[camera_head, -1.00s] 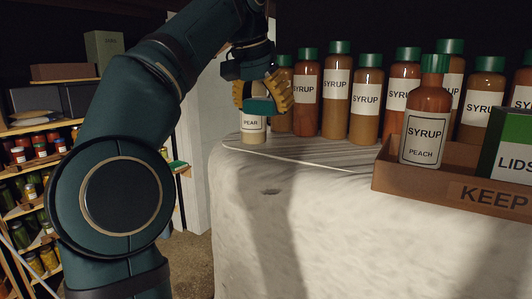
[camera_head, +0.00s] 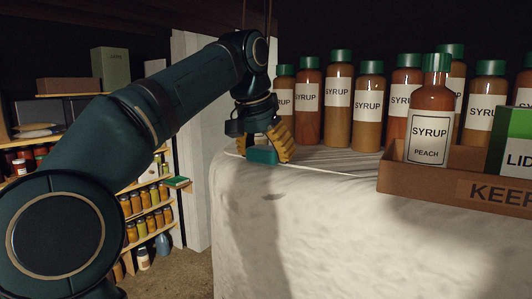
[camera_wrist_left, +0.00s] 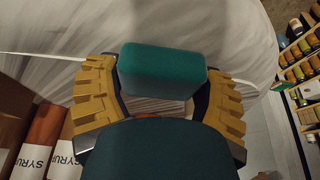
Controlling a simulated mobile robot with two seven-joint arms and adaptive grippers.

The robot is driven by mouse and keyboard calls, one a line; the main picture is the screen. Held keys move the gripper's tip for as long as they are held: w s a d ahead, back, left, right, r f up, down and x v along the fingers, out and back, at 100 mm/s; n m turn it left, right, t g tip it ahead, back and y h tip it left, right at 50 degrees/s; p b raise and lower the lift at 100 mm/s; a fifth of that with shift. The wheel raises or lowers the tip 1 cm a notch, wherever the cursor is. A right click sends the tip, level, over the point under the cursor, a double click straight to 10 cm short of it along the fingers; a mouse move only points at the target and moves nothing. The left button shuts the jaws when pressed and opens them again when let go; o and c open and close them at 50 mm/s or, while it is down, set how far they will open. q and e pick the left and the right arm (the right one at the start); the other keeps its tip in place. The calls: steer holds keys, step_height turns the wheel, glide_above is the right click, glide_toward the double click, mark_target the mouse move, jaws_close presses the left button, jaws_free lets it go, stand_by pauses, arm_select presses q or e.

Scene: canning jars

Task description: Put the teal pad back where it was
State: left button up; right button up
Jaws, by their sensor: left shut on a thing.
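The teal pad (camera_head: 262,155) is a small rounded block, held between the yellow fingers of my left gripper (camera_head: 278,148). The gripper is shut on it, low at the left end of the white-covered table (camera_head: 330,215). In the left wrist view the pad (camera_wrist_left: 162,71) sits between the two ribbed fingers (camera_wrist_left: 160,95), with white cloth beyond it. I cannot tell whether the pad touches the cloth. My right gripper is not in view.
Syrup bottles with green caps (camera_head: 338,98) stand along the table's back. A cardboard box (camera_head: 430,188) holds a peach syrup bottle (camera_head: 429,115) and a green lids box (camera_head: 515,150). Shelves with jars (camera_head: 145,215) stand left. The table's front middle is clear.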

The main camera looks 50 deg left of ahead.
arm_select(q)
steer(key=shift+f, duration=0.15)
steer(key=o, duration=1.1)
steer(key=shift+c, duration=0.2)
steer(key=shift+r, duration=0.4)
steer(key=p+v, duration=0.4)
steer(key=v, duration=0.7)
steer(key=shift+s+r, duration=0.2)
steer(key=shift+r, duration=0.05)
